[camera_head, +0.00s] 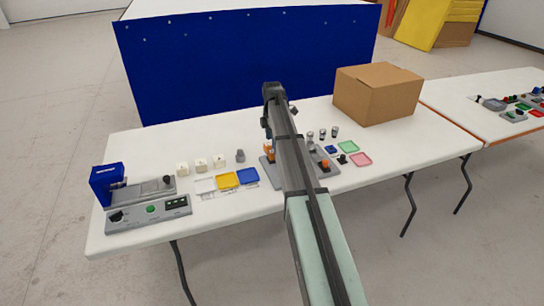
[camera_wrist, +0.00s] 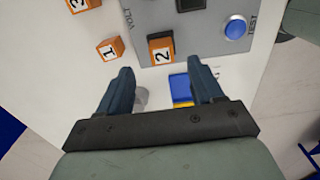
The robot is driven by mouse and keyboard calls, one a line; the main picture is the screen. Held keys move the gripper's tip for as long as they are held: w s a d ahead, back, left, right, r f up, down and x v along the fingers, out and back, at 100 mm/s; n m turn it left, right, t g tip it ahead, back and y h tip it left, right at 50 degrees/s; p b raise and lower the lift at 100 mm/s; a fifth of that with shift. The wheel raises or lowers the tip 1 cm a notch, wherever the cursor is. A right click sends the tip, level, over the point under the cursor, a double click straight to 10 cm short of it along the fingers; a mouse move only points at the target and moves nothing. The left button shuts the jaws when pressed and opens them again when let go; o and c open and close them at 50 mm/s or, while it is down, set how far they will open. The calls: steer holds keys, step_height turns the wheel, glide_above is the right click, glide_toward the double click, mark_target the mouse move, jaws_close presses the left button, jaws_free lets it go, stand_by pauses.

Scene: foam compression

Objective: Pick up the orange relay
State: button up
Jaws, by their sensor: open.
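Three orange relays with white number labels show in the wrist view. Relay 2 (camera_wrist: 160,51) sits on the grey test panel (camera_wrist: 212,40), just ahead of and between the fingertips. Relay 1 (camera_wrist: 110,48) is on the white table beside the panel, ahead of the left finger. Relay 3 (camera_wrist: 84,4) is cut off by the top edge. My gripper (camera_wrist: 160,66) is open, with no relay held between its dark fingers. In the head view an orange relay (camera_head: 269,149) shows just left of my arm, its number unreadable; my arm hides part of the panel.
A blue button (camera_wrist: 236,29) marked TEST is on the panel. Yellow and blue trays (camera_head: 227,180) and a grey control box (camera_head: 148,214) lie to the left. A cardboard box (camera_head: 378,93) stands at back right. Small metal parts and coloured trays (camera_head: 361,159) lie right of my arm.

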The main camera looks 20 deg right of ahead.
mark_target(272, 151)
steer(key=shift+s+a+f, duration=0.1)
steer(key=shift+f, duration=3.35)
steer(key=c, duration=1.1)
